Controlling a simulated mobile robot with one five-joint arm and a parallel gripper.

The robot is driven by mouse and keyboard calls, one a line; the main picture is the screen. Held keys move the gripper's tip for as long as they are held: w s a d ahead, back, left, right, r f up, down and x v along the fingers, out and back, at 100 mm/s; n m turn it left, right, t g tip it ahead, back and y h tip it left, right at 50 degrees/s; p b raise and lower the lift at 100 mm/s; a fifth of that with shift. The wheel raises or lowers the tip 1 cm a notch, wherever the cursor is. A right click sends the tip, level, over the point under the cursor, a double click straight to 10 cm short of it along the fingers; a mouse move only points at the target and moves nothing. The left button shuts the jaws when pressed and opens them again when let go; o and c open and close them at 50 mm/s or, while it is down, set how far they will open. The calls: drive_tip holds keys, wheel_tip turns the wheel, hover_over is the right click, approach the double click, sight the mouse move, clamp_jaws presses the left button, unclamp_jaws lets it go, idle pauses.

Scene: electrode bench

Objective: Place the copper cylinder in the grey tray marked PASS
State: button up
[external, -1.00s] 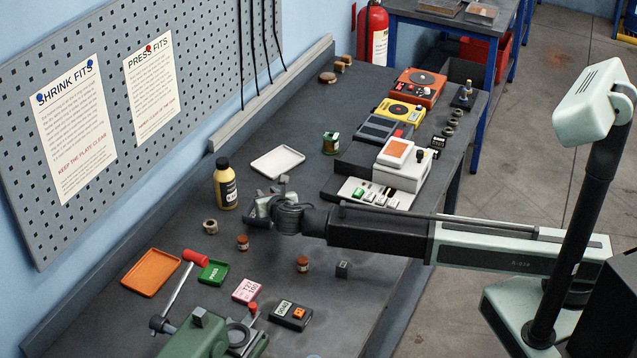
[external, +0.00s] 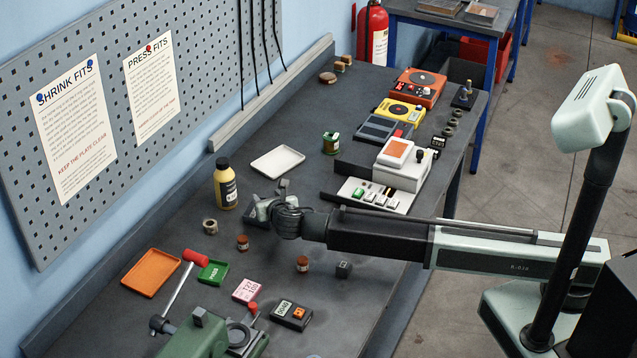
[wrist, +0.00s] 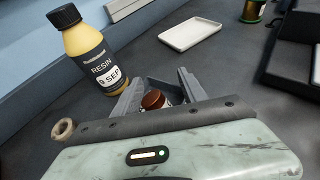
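In the wrist view my gripper (wrist: 162,86) has its two grey fingers spread apart. A copper-topped cylinder (wrist: 153,99) stands between them, with a gap visible toward the right finger. A dark grey tray wall (wrist: 162,84) shows behind the cylinder, between the fingers; no mark on it is readable. In the external view my gripper (external: 272,197) is low over the bench, right of the resin bottle, and hides the cylinder. A dark grey edge (external: 251,216) shows below it.
The yellow resin bottle (external: 226,184) stands close to my gripper. A white tray (external: 277,162) lies beyond it. Two small copper-brown pieces (external: 242,242) (external: 302,263), an orange tray (external: 151,272) and a red-handled tool (external: 195,258) lie nearer. Bench between them is partly clear.

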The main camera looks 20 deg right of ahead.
drive_tip(key=shift+r+p, duration=0.45)
drive_tip(key=shift+p, duration=0.05)
drive_tip(key=p+v, duration=0.4)
drive_tip(key=v, duration=0.8)
drive_tip(key=shift+r+p, duration=0.2)
drive_tip(key=shift+p, duration=0.2)
